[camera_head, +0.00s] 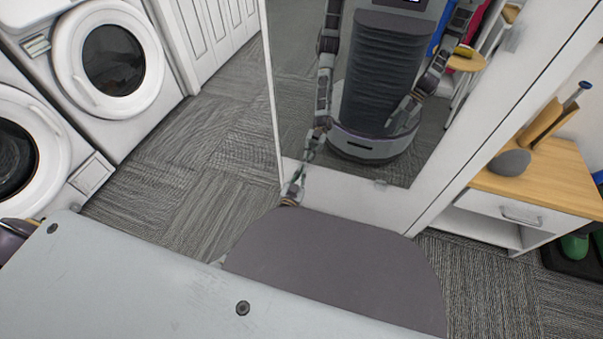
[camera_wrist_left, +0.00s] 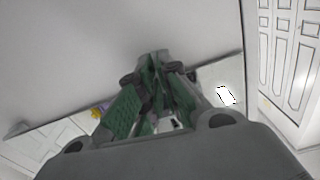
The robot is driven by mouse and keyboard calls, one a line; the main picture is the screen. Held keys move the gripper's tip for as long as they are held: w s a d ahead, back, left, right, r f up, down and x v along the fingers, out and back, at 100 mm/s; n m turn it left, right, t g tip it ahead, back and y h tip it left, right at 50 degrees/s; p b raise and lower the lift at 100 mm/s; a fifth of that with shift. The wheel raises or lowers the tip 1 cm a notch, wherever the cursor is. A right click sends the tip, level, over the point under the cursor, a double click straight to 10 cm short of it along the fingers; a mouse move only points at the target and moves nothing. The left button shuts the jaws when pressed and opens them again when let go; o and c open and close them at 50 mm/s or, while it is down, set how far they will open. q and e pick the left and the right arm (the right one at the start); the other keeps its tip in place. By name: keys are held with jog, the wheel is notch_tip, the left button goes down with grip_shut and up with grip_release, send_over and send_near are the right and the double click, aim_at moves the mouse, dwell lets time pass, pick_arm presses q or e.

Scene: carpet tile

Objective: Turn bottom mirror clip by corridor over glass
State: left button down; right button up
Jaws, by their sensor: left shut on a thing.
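A tall mirror (camera_head: 385,160) is mounted on a white panel (camera_head: 345,196). My left gripper (camera_head: 302,168) reaches up to the mirror's bottom edge near its left corner, with its reflection meeting it in the glass. In the left wrist view, its green-padded fingers (camera_wrist_left: 160,90) are closed together at the edge of the mirror (camera_wrist_left: 90,50). The clip there is hidden by the fingers. The other bottom clip (camera_head: 380,182) sits at the edge further right, apart from the gripper. My right gripper is not directly visible.
Two white washing machines (camera_head: 150,60) stand at left beside a white panelled door (camera_head: 215,30). Carpet floor (camera_head: 185,170) is clear between them and the mirror. A wooden-topped cabinet (camera_head: 560,170) with a dark rounded object (camera_head: 510,162) stands at right.

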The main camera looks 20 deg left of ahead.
pick_arm(q)
jog(key=shift+d+f+n, duration=0.1)
jog(key=shift+n, duration=0.4)
jog(key=c, duration=1.6)
grip_release()
jog(key=shift+c, duration=0.2)
jog(key=shift+s, duration=0.1)
jog(key=s, duration=1.2)
jog(key=shift+a, duration=0.25)
jog(key=shift+w+d, duration=0.1)
